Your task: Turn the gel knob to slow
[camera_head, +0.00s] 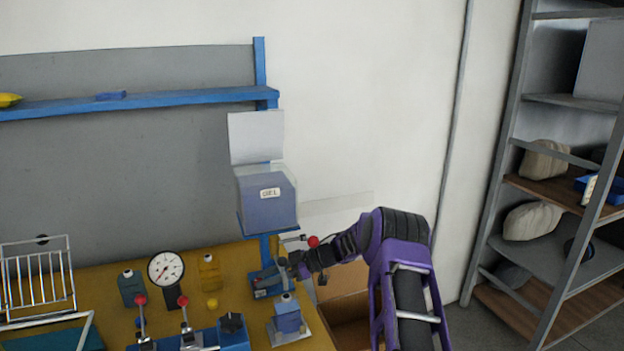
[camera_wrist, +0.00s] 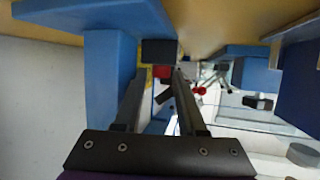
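A blue-grey box labelled GEL (camera_head: 268,208) is mounted on a blue post at the back of the bench. My gripper (camera_head: 290,266) is low and in front of it, close to a small blue device (camera_head: 266,283). In the wrist view my gripper (camera_wrist: 160,78) has its two dark fingers apart, pointing at a black block (camera_wrist: 159,51) with a red patch (camera_wrist: 162,72) below it. I cannot tell whether the fingers touch the block. A black knob (camera_head: 232,322) sits on a blue box at the front. No slow marking is readable.
A pressure gauge (camera_head: 166,268), red-knobbed levers (camera_head: 141,300) and bottles (camera_head: 210,271) stand on the yellow bench to the left. A small blue unit (camera_head: 287,318) stands just in front of my gripper. A cardboard box (camera_head: 345,312) is below my arm. Shelving (camera_head: 545,190) stands at right.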

